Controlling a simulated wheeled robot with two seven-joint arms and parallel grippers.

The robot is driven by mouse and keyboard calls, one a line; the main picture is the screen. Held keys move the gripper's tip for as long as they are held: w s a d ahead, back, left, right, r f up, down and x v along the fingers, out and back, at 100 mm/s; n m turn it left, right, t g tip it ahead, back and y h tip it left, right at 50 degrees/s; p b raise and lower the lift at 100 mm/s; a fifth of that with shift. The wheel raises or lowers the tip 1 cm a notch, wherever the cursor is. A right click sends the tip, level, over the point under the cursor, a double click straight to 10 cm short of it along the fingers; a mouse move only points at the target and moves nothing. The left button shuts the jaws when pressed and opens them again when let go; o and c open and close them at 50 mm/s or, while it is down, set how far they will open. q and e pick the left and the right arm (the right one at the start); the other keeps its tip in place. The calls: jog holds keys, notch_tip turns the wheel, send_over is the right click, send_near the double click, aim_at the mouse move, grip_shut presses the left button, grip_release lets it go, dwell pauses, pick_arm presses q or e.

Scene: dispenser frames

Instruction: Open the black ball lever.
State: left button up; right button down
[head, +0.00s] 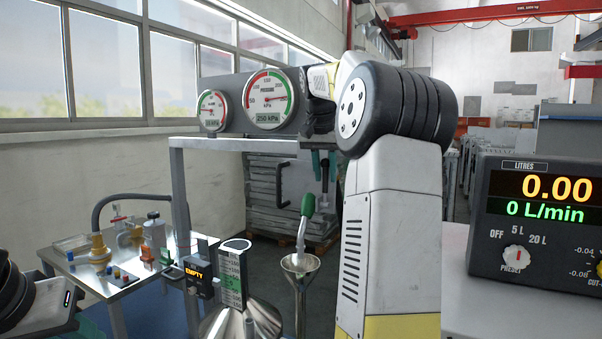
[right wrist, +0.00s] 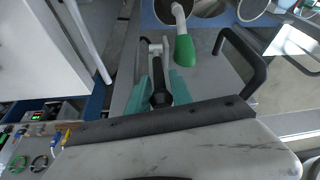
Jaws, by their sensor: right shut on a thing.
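My right gripper (head: 323,170) hangs down at the centre of the head view, with its two teal fingers pointing down. In the right wrist view it (right wrist: 165,94) is shut on the black ball lever (right wrist: 160,98), whose dark grip sits between the teal fingers. A pale metal fitting shows just beyond the fingertips. My forearm hides part of the area behind the gripper in the head view. The green nozzle (head: 307,204) is below the gripper, above a metal funnel (head: 300,265). It also shows beside the fingers in the right wrist view (right wrist: 184,50).
Two pressure gauges (head: 270,97) sit on the grey frame. A litre meter (head: 540,215) reading 0.00 stands at right. A small table (head: 75,255) with fittings is at left. A black handle (right wrist: 250,60) curves near the fingers in the right wrist view.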

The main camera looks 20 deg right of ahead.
jog(key=shift+s, duration=0.1)
jog(key=s+a+f+t+h, duration=0.2)
jog(key=s+a+t+h, duration=0.2)
jog(key=a+t+h, duration=0.1)
jog(key=shift+f+t+h, duration=0.4)
jog(key=shift+t+h, duration=0.1)
jog(key=shift+h, duration=0.4)
jog(key=shift+f, duration=0.1)
jog(key=c, duration=1.4)
grip_release()
jog(key=shift+s, duration=0.1)
jog(key=v, duration=0.8)
